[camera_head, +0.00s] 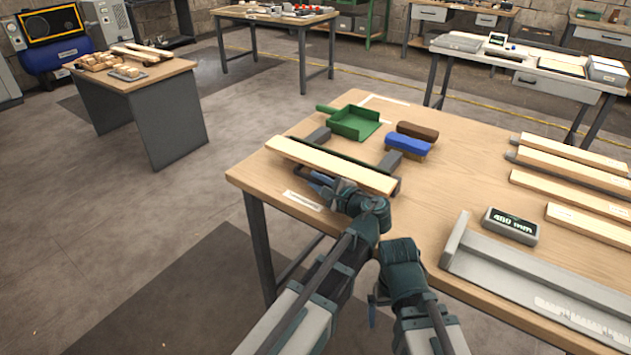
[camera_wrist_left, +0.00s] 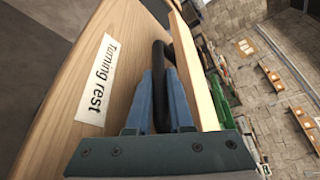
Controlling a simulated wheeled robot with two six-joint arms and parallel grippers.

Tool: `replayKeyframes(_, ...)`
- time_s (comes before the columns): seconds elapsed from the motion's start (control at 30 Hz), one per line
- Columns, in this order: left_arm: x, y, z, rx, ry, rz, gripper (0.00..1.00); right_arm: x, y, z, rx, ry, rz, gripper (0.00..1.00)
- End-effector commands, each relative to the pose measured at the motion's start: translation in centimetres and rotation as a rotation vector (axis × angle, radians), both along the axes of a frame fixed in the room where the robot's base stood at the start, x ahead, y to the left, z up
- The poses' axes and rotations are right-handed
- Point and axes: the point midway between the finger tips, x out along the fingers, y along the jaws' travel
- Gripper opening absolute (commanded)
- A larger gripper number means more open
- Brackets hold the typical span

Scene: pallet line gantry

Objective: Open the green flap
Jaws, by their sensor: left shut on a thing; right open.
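A pale board (camera_head: 330,165) lies across the turning rest at the table's near left edge. A dark green strip (camera_head: 345,157) shows just behind it, mostly hidden; I cannot tell how far this flap is open. My left gripper (camera_head: 322,184) is at the near side of the board. In the left wrist view its blue fingers (camera_wrist_left: 160,100) are shut on a black handle (camera_wrist_left: 159,70), beside the board (camera_wrist_left: 197,80). My right gripper (camera_head: 373,303) is open and empty, low in front of the table edge, partly hidden by its arm.
A green dustpan (camera_head: 355,122), a blue-and-wood brush (camera_head: 408,144) and a brown block (camera_head: 418,131) lie behind the rest. A 460 mm display (camera_head: 510,226), a grey channel (camera_head: 540,283) and several boards (camera_head: 570,188) lie to the right. A "Turning rest" label (camera_wrist_left: 95,80) lies beside the handle.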

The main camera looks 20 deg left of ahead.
Motion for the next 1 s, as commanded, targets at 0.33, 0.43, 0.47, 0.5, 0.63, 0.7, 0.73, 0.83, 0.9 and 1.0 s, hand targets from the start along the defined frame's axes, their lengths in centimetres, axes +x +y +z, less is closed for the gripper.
replayKeyframes(0.33, -0.02, 0.04, -0.01, 0.000, 0.000, 0.001, 0.00, 0.01, 0.00, 0.00, 0.000, 0.000, 0.000, 1.00)
replayKeyframes(0.43, -0.02, 0.04, -0.01, 0.000, 0.000, 0.001, 0.00, 0.01, 0.00, 0.00, 0.000, 0.000, 0.000, 1.00)
replayKeyframes(0.47, -0.02, 0.04, -0.01, 0.000, 0.000, 0.001, 0.00, 0.01, 0.00, 0.00, 0.000, 0.000, 0.000, 1.00)
replayKeyframes(0.5, -0.02, 0.04, -0.01, 0.000, 0.000, 0.001, 0.00, 0.01, 0.00, -0.01, 0.000, 0.000, 0.000, 1.00)
replayKeyframes(0.63, -0.03, 0.04, -0.02, 0.000, 0.000, 0.001, 0.00, 0.01, 0.00, -0.01, 0.000, 0.000, 0.000, 1.00)
replayKeyframes(0.7, -0.03, 0.05, -0.02, 0.000, 0.000, 0.001, 0.00, 0.01, 0.00, -0.01, 0.000, 0.000, 0.000, 1.00)
replayKeyframes(0.73, -0.03, 0.05, -0.02, 0.000, 0.000, 0.001, 0.00, 0.01, 0.00, -0.01, 0.000, 0.000, 0.000, 1.00)
replayKeyframes(0.83, -0.03, 0.05, -0.02, 0.000, 0.000, 0.001, 0.00, 0.01, 0.00, -0.01, 0.000, 0.000, 0.000, 1.00)
replayKeyframes(0.9, -0.03, 0.05, -0.02, 0.000, 0.000, 0.001, 0.00, 0.01, 0.00, -0.01, 0.000, 0.000, 0.000, 1.00)
replayKeyframes(1.0, -0.03, 0.05, -0.02, 0.000, 0.000, 0.001, 0.00, 0.01, 0.00, -0.01, 0.000, 0.000, 0.000, 1.00)
